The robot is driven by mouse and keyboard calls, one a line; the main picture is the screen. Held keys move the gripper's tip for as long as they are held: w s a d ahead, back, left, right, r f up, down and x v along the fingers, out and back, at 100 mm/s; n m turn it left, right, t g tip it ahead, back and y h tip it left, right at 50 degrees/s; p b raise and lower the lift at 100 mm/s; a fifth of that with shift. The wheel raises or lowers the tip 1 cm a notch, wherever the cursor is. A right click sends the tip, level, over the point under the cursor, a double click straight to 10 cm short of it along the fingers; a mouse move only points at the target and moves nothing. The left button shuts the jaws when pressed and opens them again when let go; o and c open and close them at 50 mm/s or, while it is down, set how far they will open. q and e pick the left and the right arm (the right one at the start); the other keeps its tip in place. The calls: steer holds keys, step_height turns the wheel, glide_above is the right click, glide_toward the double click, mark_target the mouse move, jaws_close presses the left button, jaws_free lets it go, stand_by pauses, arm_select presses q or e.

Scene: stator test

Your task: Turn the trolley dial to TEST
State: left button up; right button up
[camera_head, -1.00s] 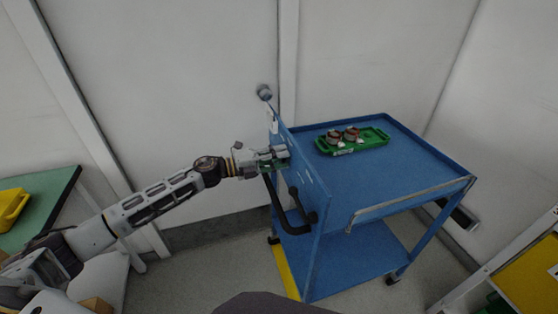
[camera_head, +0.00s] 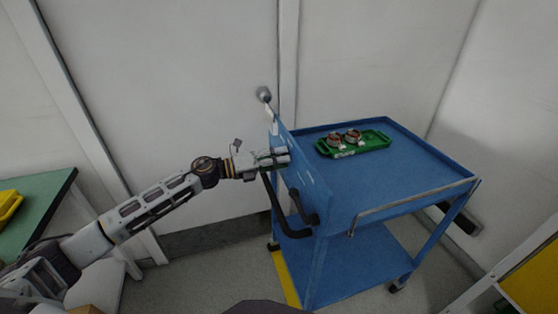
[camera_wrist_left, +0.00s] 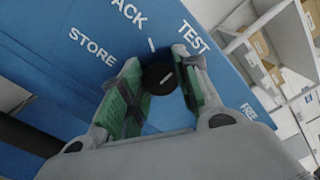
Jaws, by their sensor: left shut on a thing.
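The blue trolley (camera_head: 420,165) stands against the wall with an upright end panel (camera_head: 312,185) on its left. My left gripper (camera_head: 287,157) reaches that panel from the left. In the left wrist view its green-padded fingers (camera_wrist_left: 160,95) are shut on the black dial (camera_wrist_left: 160,80), one on each side. A short white line on the dial slants to the upper right, roughly toward the word TEST (camera_wrist_left: 193,37). STORE (camera_wrist_left: 92,47), part of another word ending in ACK, and FREE (camera_wrist_left: 248,112) also show. In the head view the gripper hides the dial. My right gripper is out of view.
A green tray (camera_head: 370,145) with two round copper-coloured parts lies on the trolley top. A black handle (camera_head: 285,228) sticks out of the end panel below my gripper. A green table (camera_head: 40,205) stands at the left, and a yellow-and-white rack at the lower right.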

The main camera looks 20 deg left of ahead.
arm_select(q)
steer(key=shift+f, duration=0.15)
steer(key=o, duration=1)
steer(key=shift+s+a, duration=0.1)
steer(key=shift+a, duration=0.05)
steer(key=v, duration=1.1)
steer(key=shift+s+a, duration=0.2)
stand_by(0.6)
stand_by(0.7)
